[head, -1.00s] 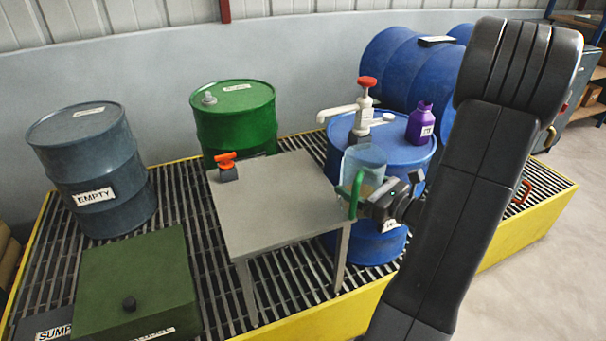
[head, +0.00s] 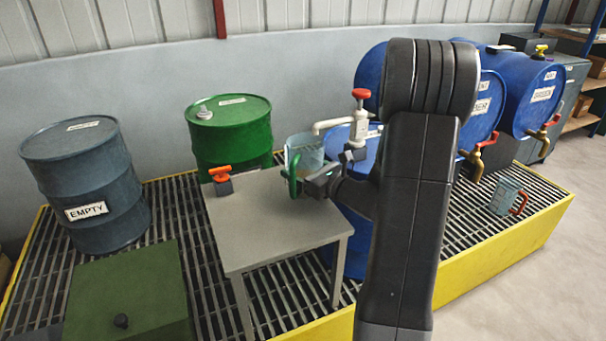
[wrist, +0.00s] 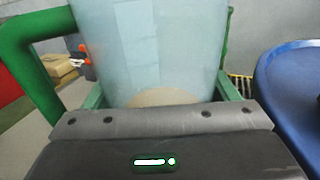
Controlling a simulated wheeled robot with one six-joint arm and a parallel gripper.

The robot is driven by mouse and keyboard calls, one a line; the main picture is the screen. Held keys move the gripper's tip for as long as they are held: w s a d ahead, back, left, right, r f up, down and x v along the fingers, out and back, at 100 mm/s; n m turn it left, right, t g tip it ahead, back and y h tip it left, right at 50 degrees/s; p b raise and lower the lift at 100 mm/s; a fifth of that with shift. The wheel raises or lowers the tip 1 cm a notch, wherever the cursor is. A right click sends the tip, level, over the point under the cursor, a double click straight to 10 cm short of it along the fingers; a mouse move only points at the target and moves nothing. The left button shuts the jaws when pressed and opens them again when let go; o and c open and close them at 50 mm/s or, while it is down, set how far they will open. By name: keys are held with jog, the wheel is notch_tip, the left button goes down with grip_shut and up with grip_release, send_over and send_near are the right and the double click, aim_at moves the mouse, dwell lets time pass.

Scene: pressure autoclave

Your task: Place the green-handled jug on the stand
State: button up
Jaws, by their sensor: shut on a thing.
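The green-handled jug is a clear bluish vessel (head: 306,150) with a green handle (head: 293,172) and something tan low inside it. My gripper (head: 318,184) is shut on the jug, which is upright over the back right part of the grey stand (head: 260,235). I cannot tell whether its base touches the top. In the wrist view the jug (wrist: 150,45) fills the middle, with its handle (wrist: 35,60) at the left. The gripper body hides the jug's lower part. The stand's top is otherwise mostly bare.
An orange-handled item (head: 221,178) is at the stand's back left corner. A green drum (head: 235,135) stands behind, and a blue drum with a white, red-topped pump (head: 357,118) stands close right. A red-handled jug (head: 507,196) sits on the grating at the right.

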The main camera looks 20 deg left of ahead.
jog(key=shift+f, duration=0.7)
jog(key=shift+f+b, duration=0.15)
jog(key=shift+b, duration=0.2)
jog(key=o, duration=1.1)
jog(key=shift+o, duration=0.2)
jog(key=shift+r, duration=0.2)
jog(key=p+v, duration=0.1)
jog(key=v, duration=1.1)
